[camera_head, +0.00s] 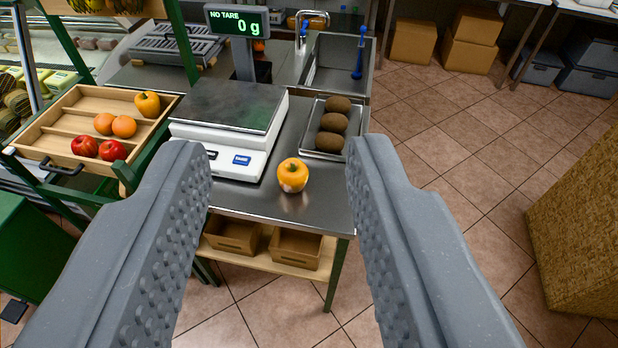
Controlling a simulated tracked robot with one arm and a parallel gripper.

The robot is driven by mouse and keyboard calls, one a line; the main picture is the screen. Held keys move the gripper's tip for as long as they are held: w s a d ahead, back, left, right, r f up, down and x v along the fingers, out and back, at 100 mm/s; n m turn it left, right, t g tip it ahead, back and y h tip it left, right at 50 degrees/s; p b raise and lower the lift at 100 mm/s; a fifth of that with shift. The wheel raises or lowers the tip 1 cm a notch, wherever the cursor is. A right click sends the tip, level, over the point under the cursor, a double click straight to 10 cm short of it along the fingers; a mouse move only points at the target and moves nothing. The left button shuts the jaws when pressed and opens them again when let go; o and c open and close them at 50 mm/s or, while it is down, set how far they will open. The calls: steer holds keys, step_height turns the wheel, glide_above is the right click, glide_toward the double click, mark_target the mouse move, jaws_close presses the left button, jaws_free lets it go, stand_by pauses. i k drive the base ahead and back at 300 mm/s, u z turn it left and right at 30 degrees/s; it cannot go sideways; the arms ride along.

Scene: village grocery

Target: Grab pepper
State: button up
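A yellow-orange pepper (293,175) sits on the steel counter (315,207), near its front edge and just right of the white scale. A second yellow-orange pepper (147,104) lies in the wooden tray at the left. My gripper (270,160) is open and empty, its two grey ridged fingers wide apart. The pepper on the counter shows between the fingers, farther off than the fingertips and apart from them.
The scale (205,150) has a display (238,22) reading 0 g. A metal tray (322,154) with several brown kiwi-like fruits stands behind the pepper. The wooden tray (60,122) holds oranges and red apples. Tiled floor (450,140) is clear at right, beside a woven box (580,215).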

mark_target(292, 174)
steer(key=i, duration=1)
